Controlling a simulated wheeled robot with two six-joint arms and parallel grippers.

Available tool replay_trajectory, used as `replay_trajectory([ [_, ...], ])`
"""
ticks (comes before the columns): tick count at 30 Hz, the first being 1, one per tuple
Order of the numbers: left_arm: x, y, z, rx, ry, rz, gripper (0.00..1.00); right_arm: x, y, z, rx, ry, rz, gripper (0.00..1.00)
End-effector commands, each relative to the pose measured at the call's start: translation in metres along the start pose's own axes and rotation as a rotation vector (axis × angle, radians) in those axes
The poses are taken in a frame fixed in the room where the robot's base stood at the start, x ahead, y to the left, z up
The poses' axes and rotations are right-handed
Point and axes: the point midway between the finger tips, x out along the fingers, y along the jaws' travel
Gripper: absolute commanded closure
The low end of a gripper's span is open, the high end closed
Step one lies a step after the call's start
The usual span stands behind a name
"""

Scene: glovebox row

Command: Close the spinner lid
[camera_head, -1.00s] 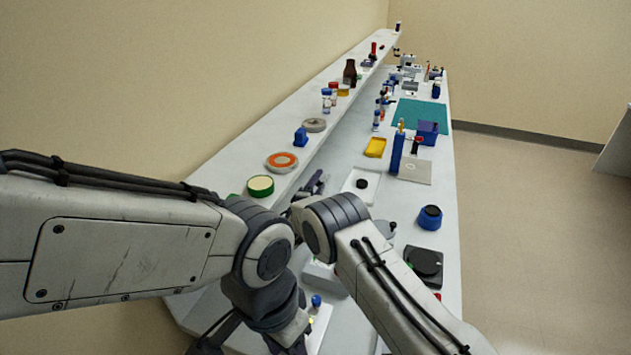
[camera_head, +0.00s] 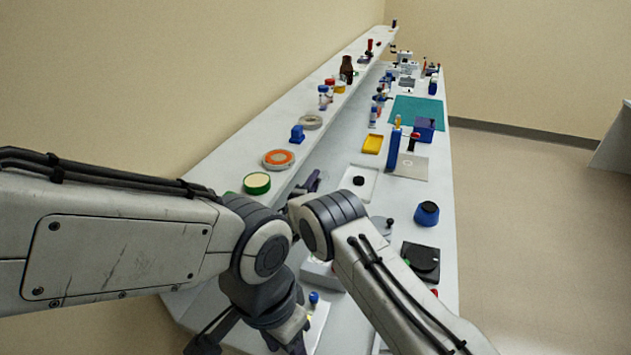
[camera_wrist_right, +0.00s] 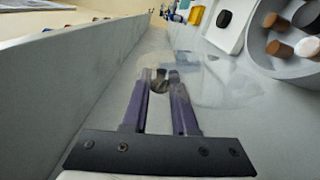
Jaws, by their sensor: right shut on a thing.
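My right gripper (camera_head: 312,182) has purple fingers and is over the bench beside the shelf. In the right wrist view (camera_wrist_right: 160,90) its fingers are shut on a small dark knob (camera_wrist_right: 159,82). A clear, faint sheet or dome spreads around the knob; it looks like the spinner lid (camera_wrist_right: 208,82), but its edges are hard to see. A grey round body with brown and white pegs, probably the spinner (camera_wrist_right: 280,62), stands at the right of the wrist view, partly cut off. In the head view it is partly behind my right arm (camera_head: 380,228). My left gripper is mostly cut off at the bottom.
A white tray (camera_head: 371,190) with a black piece lies beyond the right gripper. A blue jar (camera_head: 426,213) and a black square device (camera_head: 421,264) stand near the right bench edge. The raised shelf (camera_head: 232,158) at left holds a green-rimmed dish (camera_head: 257,183) and other items.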

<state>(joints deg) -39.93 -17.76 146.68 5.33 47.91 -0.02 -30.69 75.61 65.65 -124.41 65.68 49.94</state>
Motion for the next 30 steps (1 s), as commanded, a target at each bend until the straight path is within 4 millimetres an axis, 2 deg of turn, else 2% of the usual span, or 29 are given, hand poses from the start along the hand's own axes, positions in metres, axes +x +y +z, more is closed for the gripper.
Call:
replay_trajectory([
  [23,0.0002,0.0,0.0,0.0,0.0,0.0,0.5,-0.0026,-0.0024,-0.0026,-0.003,0.006,-0.004,1.0],
  [30,0.009,-0.0006,0.0005,0.0,0.0,0.0,0.5,-0.0025,-0.0034,0.0012,0.035,0.006,-0.004,1.0],
])
